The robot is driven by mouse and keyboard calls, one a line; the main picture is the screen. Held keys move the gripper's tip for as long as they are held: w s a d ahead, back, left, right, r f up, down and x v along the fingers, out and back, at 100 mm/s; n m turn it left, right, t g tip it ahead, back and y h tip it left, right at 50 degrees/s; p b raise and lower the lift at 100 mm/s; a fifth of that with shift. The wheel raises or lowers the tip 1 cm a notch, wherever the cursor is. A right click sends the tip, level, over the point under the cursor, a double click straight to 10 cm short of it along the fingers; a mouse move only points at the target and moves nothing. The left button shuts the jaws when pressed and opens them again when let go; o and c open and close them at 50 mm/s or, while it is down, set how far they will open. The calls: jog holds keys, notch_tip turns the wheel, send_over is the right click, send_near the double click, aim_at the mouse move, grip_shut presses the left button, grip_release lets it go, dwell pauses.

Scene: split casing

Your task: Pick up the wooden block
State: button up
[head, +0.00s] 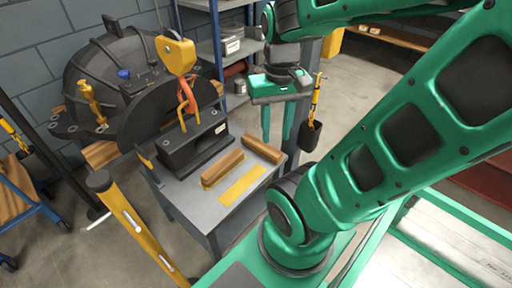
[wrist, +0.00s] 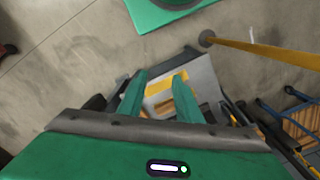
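Two brown wooden blocks lie on a grey worktable (head: 198,196): one (head: 223,167) at the middle, the other (head: 262,150) near the right edge. I cannot tell which one the task names. My gripper (head: 276,138) points downward with green fingers, above and behind the table's right edge in the head view. In the wrist view my gripper (wrist: 160,76) shows its fingers apart with nothing held. Part of the table (wrist: 205,88) and its yellow patch (wrist: 158,87) show beyond and between them; the blocks are mostly hidden there.
A flat yellow patch (head: 242,185) lies in front of the blocks. A black block-like fixture (head: 192,143) stands at the table's back, under a yellow hook block (head: 176,55). A yellow post (head: 138,228) stands at the front left. A large dark casing (head: 112,75) stands behind.

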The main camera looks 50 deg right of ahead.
jog(key=shift+s+d, duration=0.1)
jog(key=shift+d, duration=0.15)
jog(key=o, duration=0.7)
jog(key=shift+s+d+r, duration=0.1)
jog(key=shift+s+r, duration=0.05)
jog(key=shift+s, duration=0.25)
jog(key=shift+o, duration=0.3)
jog(key=shift+d, duration=0.15)
jog(key=w+d+f+n+y, duration=0.1)
jog(key=w+d+f+n, duration=0.4)
jog(key=w+f, duration=0.4)
jog(key=n+t+y, duration=0.4)
jog(key=t, duration=0.5)
send_near(261, 146)
jog(key=s+a+r, duration=0.1)
jog(key=a+r, duration=0.2)
jog(key=a, duration=0.6)
jog(key=d+f+t+h, duration=0.1)
jog(key=d+f, duration=0.1)
jog(key=s+d+f+m+t+h, duration=0.1)
jog(key=d+f+t, duration=0.1)
jog(key=d+f+t+h, duration=0.1)
jog(key=d+f+h, duration=0.1)
jog(key=d, duration=0.1)
jog(key=shift+s+d+f+m+t, duration=0.1)
jog(key=shift+s+f+m+t, duration=0.05)
jog(key=shift+f+m+t, duration=0.2)
jog(key=shift+x, duration=5.35)
